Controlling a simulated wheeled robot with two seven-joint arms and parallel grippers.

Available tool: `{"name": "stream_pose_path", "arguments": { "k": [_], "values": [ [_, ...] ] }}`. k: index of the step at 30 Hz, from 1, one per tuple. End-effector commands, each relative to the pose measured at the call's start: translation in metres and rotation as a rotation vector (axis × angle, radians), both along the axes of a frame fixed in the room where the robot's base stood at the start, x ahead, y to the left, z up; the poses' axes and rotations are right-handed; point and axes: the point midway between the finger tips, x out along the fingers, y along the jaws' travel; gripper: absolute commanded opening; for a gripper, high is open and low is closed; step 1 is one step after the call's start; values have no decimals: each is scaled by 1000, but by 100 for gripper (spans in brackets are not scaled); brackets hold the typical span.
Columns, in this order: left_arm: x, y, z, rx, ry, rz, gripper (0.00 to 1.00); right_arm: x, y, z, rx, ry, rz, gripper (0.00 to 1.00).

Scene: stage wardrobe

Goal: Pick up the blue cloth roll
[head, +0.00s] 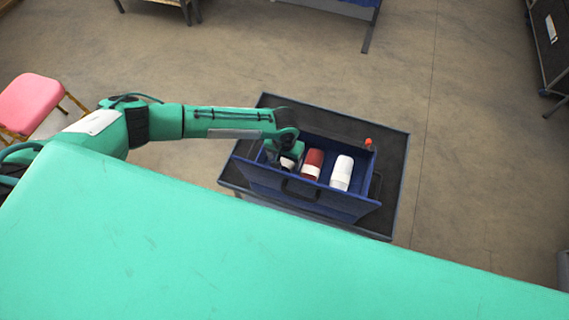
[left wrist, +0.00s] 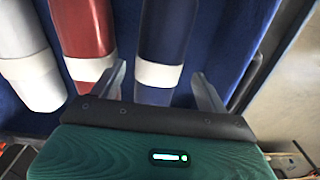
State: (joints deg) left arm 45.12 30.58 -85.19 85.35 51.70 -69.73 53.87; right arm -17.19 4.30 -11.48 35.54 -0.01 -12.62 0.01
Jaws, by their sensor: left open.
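The blue cloth roll (left wrist: 168,32) with a white band lies in a blue bin, seen in the left wrist view between the two fingers of my left gripper (left wrist: 160,76). The fingers are open, one on each side of the roll; I cannot tell whether they touch it. In the head view my left gripper (head: 287,158) reaches down into the left part of the bin (head: 335,205) and mostly hides the blue roll. My right gripper is not in view.
A red roll (head: 312,163) and a white roll (head: 342,172) lie beside it in the bin. The bin has dark handles and stands on a dark table (head: 392,175). A small orange-red object (head: 368,142) is at its far right. A pink chair (head: 30,102) stands left.

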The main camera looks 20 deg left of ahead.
Motion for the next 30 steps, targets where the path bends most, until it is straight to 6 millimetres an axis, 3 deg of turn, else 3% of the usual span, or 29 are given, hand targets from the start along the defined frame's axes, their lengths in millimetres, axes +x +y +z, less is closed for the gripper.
{"name": "stream_pose_path", "arguments": {
  "k": [3,9,17,25,30],
  "values": [
    [-2,-2,-13,2,1,-1,76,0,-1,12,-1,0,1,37],
    [-1,-2,-34,1,1,1,76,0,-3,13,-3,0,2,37],
    [-1,-1,-36,1,0,1,76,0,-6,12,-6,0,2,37],
    [-1,-1,-36,1,0,1,26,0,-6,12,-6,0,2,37],
    [-1,-2,-36,0,0,1,26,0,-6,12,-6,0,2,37]
  ]
}}
